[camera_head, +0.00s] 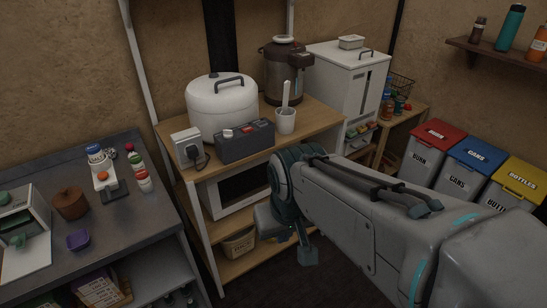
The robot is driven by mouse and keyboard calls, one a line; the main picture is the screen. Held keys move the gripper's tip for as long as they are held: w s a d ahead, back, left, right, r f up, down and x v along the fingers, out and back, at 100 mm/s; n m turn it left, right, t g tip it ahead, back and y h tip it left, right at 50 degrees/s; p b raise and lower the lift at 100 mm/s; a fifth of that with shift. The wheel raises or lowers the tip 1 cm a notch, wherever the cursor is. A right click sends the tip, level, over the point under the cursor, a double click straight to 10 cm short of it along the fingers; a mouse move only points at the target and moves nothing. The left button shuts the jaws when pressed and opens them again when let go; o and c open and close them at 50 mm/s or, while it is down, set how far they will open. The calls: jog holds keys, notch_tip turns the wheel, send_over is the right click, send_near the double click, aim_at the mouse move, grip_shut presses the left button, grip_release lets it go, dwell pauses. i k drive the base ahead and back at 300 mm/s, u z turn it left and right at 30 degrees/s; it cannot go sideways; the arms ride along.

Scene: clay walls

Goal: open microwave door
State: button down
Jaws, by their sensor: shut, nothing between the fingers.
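The microwave (211,201) is a white box with a dark window. It sits on the middle shelf of the wooden rack, below the top board. Its door (238,190) looks closed, with the dark window facing the front. My arm's wrist covers the right part of the microwave, and no handle can be made out. My gripper (308,256) points down in front of the rack, right of and lower than the microwave's visible front. It is shut and empty. I cannot tell its exact distance from the door.
The rack top (318,116) holds a white cooker (222,108), a dark grey box (245,142), a white cup (285,121) and a brown dispenser (285,75). A basket (238,245) is on the lower shelf. A grey table (120,215) stands left; bins (475,165) stand right.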

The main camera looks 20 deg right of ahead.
aim_at(231, 190)
jog(key=u, duration=0.05)
jog(key=i, duration=0.95)
jog(key=z, duration=0.2)
